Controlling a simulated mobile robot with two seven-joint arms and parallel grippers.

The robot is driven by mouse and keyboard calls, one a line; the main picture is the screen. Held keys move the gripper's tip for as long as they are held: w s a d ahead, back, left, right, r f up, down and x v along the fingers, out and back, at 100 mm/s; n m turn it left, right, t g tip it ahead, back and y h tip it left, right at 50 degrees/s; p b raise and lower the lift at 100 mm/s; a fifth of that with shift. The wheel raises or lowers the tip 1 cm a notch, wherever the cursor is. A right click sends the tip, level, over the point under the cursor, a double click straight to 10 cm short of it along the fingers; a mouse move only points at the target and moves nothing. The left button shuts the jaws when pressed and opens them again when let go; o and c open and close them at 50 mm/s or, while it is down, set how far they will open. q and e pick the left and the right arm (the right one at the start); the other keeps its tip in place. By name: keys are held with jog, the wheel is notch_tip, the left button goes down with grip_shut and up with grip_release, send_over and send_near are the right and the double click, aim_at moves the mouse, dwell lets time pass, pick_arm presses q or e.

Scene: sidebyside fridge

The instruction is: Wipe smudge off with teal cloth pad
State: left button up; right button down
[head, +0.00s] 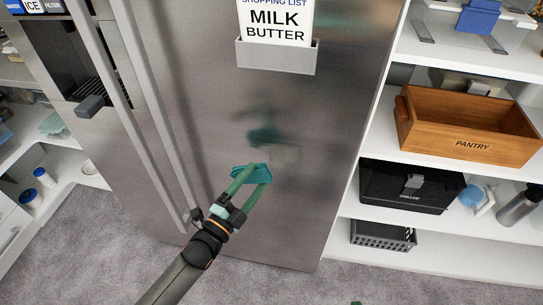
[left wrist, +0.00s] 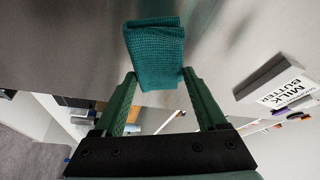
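My left gripper (head: 252,180) holds the teal cloth pad (head: 246,170) between its green fingertips, in front of the lower part of the steel fridge door (head: 320,180). The pad also shows between the fingers in the left wrist view (left wrist: 155,50). A pale greyish smudge (head: 284,154) shows on the door just above and right of the pad. A dark teal blur above it looks like the pad's reflection. I cannot tell whether the pad touches the door. A small green tip at the bottom edge of the head view may be my right gripper (head: 355,303); its state does not show.
A holder (head: 275,56) with a shopping list is fixed higher on the door. Long door handles (head: 155,120) run left of my gripper. Shelves at right hold a wooden pantry crate (head: 470,145), a black bin (head: 410,187) and a basket (head: 383,236).

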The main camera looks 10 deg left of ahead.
pick_arm(q)
jog(key=c, duration=0.9)
jog(key=shift+o, duration=0.2)
jog(key=shift+w+d+f+b, duration=0.15)
jog(key=shift+w+f+b, duration=0.05)
jog(key=shift+w+b, duration=0.3)
jog(key=shift+w+d+f+b, duration=0.25)
jog(key=shift+w+b, duration=0.1)
jog(key=shift+w, duration=0.15)
jog(key=shift+w+d+f+b, duration=0.1)
jog(key=shift+w+f+b, duration=0.1)
jog(key=shift+w+b, duration=0.3)
jog(key=shift+w+d, duration=0.2)
jog(key=shift+w, duration=0.45)
